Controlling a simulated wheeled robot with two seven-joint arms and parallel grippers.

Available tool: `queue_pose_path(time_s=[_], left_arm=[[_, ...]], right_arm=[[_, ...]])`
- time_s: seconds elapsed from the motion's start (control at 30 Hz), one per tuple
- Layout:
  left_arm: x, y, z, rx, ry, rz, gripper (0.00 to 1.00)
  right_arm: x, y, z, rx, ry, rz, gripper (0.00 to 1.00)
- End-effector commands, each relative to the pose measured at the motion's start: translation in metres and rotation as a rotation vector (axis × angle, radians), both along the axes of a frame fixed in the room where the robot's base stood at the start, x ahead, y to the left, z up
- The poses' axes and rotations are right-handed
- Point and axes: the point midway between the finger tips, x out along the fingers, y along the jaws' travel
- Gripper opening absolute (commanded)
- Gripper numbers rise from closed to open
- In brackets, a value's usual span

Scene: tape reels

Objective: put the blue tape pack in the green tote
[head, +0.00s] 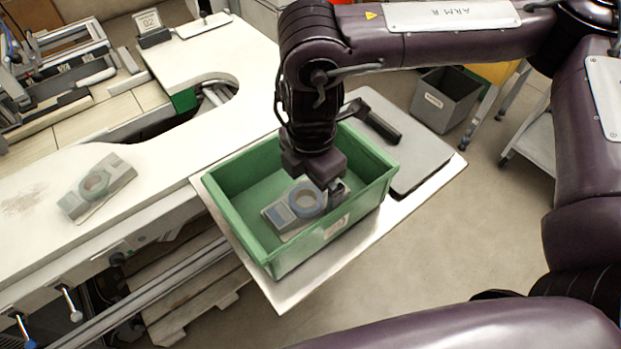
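The blue tape pack (280,215), a grey pack with a blue-grey tape ring on top, is inside the walls of the green tote (269,246). I cannot tell whether it rests on the tote floor. My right gripper (336,190) points down into the tote, at the right end of the pack. One finger shows beside the ring; the other is hidden, so its grip on the pack is unclear. Another tape pack (97,184) with a grey-green ring lies on the white worktop at left. My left gripper is out of view.
The tote stands on a pale board (290,293); a grey flat panel (421,162) with a black handle lies beside it. The white worktop (180,135) has a curved cutout. A grey bin (444,100) stands on the floor behind. Machine rails are at upper left.

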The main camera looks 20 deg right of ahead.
Motion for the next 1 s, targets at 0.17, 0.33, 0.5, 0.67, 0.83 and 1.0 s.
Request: queue_pose_path(time_s=[0.17,0.33,0.5,0.67,0.83,1.0], left_arm=[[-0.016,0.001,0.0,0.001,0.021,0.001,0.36],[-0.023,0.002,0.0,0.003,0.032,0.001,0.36],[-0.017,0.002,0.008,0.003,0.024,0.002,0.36],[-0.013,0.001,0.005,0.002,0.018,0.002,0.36],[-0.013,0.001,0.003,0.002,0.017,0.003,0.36],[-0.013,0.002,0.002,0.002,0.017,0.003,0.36]], right_arm=[[0.0,0.0,0.002,0.0,0.001,0.0,0.97],[0.0,-0.001,0.003,0.0,0.001,-0.001,0.97],[0.0,0.0,0.016,-0.001,-0.001,0.0,0.97],[0.001,0.0,0.04,-0.001,-0.007,0.0,0.97],[0.002,0.0,0.075,-0.001,-0.008,-0.001,0.97],[0.001,0.0,0.106,-0.001,-0.006,-0.001,0.97]])
